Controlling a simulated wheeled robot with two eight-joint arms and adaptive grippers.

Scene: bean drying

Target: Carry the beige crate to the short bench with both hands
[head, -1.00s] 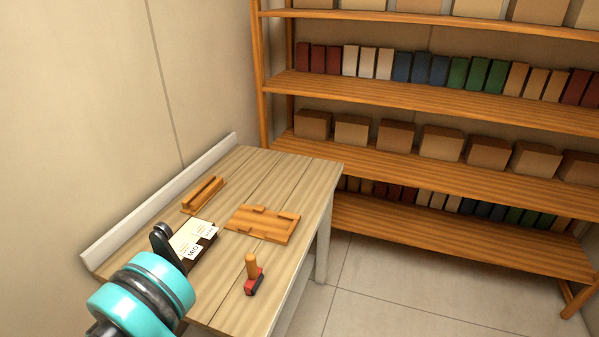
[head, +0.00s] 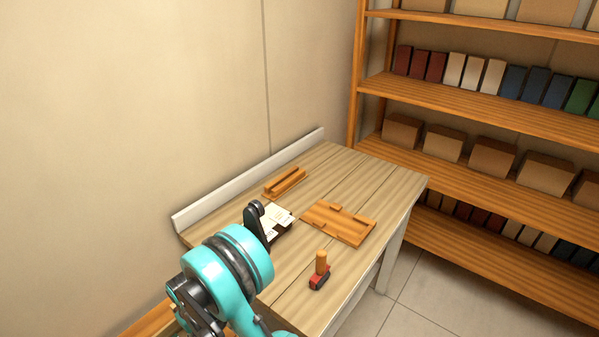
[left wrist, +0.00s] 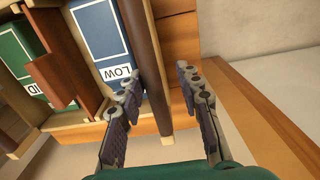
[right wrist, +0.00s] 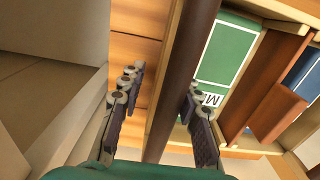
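A beige wooden crate (left wrist: 85,132) with brown dividers shows close up in the left wrist view, and part of it shows in the right wrist view (right wrist: 252,143). It holds a blue card marked LOW (left wrist: 101,38) and green cards (right wrist: 226,50). My left gripper (left wrist: 160,86) is open, with a dark brown bar (left wrist: 154,65) between its fingers. My right gripper (right wrist: 160,90) is open, with a similar dark bar (right wrist: 188,50) between its fingers. Neither pair of fingers is visibly closed on its bar. The crate and the fingertips are out of the head view.
A wooden table (head: 340,175) stands against the wall, with an orange tray (head: 340,222), a small rack (head: 285,182), a card box (head: 277,217) and a red-based stamp (head: 320,272). Shelves (head: 470,105) with boxes stand at the right. Floor (head: 430,305) shows between them.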

